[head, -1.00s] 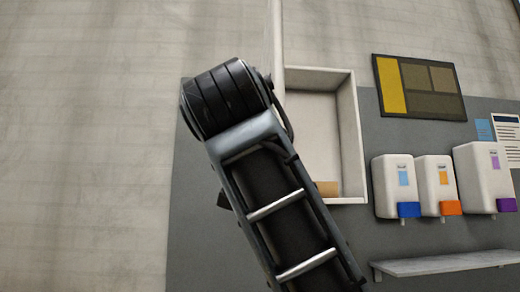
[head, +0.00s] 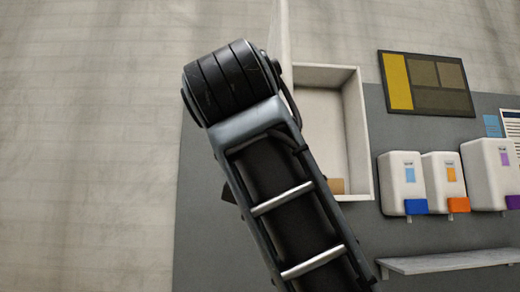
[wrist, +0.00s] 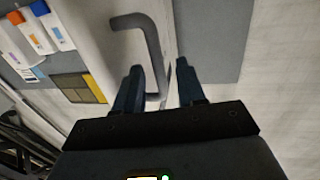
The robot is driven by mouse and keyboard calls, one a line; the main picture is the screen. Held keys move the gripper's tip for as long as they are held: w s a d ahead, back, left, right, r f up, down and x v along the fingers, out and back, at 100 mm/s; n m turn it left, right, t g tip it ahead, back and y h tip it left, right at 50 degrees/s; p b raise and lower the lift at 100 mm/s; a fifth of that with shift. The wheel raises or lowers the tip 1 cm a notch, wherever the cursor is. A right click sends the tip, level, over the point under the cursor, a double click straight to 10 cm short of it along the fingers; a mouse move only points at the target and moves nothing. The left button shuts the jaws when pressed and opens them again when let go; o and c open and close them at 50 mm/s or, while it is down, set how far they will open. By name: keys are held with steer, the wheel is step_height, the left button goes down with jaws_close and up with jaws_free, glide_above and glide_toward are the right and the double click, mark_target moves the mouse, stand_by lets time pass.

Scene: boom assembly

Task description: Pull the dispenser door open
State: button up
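The dispenser is a white box (head: 352,125) on the wall in the head view, with its front uncovered and its inside showing. Its door (head: 285,40) stands out from the left side, seen nearly edge-on. In the wrist view, a grey bent door handle (wrist: 152,50) sits on the pale door panel (wrist: 95,40). My gripper (wrist: 160,72) is open, with two dark blue fingers apart. The handle's lower part reaches between the fingers, nearer the left one; contact cannot be told. In the head view, my arm hides the gripper and handle.
A small tan block (head: 337,186) lies in the box's bottom. To the right are white wall dispensers (head: 402,180) with coloured tips, a shelf (head: 450,262) below and a dark board (head: 428,84) above. The wall left of my arm is bare.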

steer(key=s+b, duration=0.1)
steer(key=s, duration=0.5)
steer(key=shift+a, duration=0.15)
steer(key=shift+w, duration=0.1)
